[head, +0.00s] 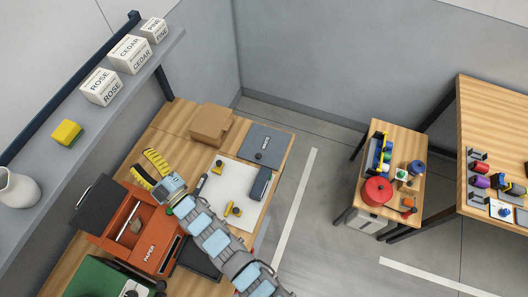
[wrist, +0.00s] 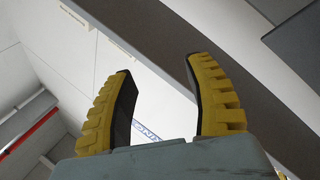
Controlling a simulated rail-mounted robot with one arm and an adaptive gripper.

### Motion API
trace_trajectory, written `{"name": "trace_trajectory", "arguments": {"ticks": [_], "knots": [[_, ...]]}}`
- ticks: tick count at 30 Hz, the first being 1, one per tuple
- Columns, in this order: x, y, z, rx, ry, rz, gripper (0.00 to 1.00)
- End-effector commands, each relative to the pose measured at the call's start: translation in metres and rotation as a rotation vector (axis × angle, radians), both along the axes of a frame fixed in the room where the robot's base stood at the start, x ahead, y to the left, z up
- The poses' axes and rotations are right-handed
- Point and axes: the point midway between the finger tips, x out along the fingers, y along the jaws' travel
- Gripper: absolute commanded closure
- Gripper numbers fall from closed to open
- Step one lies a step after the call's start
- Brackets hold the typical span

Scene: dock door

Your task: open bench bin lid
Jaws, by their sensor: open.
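The orange bench bin (head: 150,245), marked PAPER, stands on the wooden bench in the head view. Its dark lid (head: 98,204), with a pale handle (head: 82,190), is swung open to the left. The bin's inside shows, with a small grey thing in it. My gripper (head: 148,168) is beyond the bin's upper edge in the picture, apart from the lid, with its yellow fingers spread. In the wrist view my gripper (wrist: 160,95) is open with nothing between its fingers; neither bin nor lid can be made out there.
A green bin (head: 95,278) stands at the lower left. A shelf (head: 60,170) with labelled boxes, a yellow block (head: 67,133) and a white jug (head: 18,188) runs along the left. A cardboard box (head: 211,124) and white sheet (head: 232,190) lie on the bench.

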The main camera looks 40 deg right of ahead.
Motion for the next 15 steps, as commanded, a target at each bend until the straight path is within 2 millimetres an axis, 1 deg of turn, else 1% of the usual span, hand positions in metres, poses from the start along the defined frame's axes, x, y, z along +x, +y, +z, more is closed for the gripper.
{"name": "trace_trajectory", "arguments": {"ticks": [1, 6, 8, 9, 12, 15], "knots": [[0.016, -0.008, -0.010, -0.044, 0.052, -0.029, 0.47], [0.060, -0.040, -0.048, -0.201, 0.266, -0.130, 0.47], [0.071, -0.053, -0.062, -0.257, 0.344, -0.163, 0.47], [0.078, -0.062, -0.071, -0.294, 0.398, -0.184, 0.47], [0.092, -0.087, -0.089, -0.381, 0.527, -0.232, 0.47], [0.099, -0.112, -0.109, -0.466, 0.663, -0.273, 0.47]]}}
